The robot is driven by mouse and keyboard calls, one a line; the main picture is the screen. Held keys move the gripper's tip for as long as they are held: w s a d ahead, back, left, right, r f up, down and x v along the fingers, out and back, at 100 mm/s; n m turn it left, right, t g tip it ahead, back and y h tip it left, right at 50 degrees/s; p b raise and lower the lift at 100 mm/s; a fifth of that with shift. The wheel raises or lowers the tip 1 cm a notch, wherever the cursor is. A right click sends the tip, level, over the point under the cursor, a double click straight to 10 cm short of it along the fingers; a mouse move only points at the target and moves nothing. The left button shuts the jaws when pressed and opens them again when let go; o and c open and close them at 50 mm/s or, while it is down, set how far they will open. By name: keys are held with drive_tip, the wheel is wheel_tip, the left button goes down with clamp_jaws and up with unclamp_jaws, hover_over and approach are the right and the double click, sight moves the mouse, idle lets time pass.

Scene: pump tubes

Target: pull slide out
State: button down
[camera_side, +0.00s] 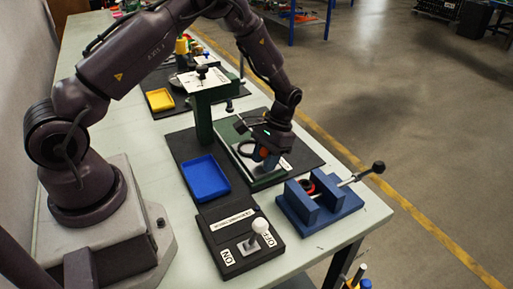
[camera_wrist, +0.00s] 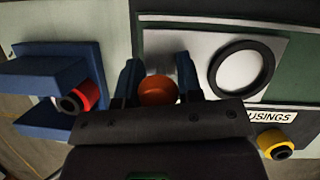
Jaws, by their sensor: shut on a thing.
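The slide looks like a pale flat plate (camera_wrist: 205,50) set in a green frame, with a black ring (camera_wrist: 241,66) on it. An orange-red round knob (camera_wrist: 158,92) stands between the two fingers of my gripper (camera_wrist: 158,82) in the wrist view. My gripper is shut on this knob. In the side view, my gripper (camera_side: 268,155) is low over the green-framed station (camera_side: 268,182), and a bit of the red knob (camera_side: 263,153) shows beside the fingers. The wrist hides part of the plate.
A blue vise (camera_side: 318,205) with a lever stands close by on the right; it holds a red and black part (camera_wrist: 78,98). A yellow and black part (camera_wrist: 274,143) is near the label. A blue tray (camera_side: 206,178), a switch box (camera_side: 240,240) and a green press stand (camera_side: 204,110) surround the station.

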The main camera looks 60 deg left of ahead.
drive_tip(key=shift+d, duration=0.4)
drive_tip(key=c, duration=0.9)
unclamp_jaws()
drive_tip(key=shift+r, duration=0.1)
drive_tip(key=shift+a, duration=0.1)
drive_tip(key=shift+w+r, duration=0.15)
drive_tip(key=shift+r, duration=0.05)
drive_tip(key=v, duration=1.2)
drive_tip(key=shift+r, duration=0.3)
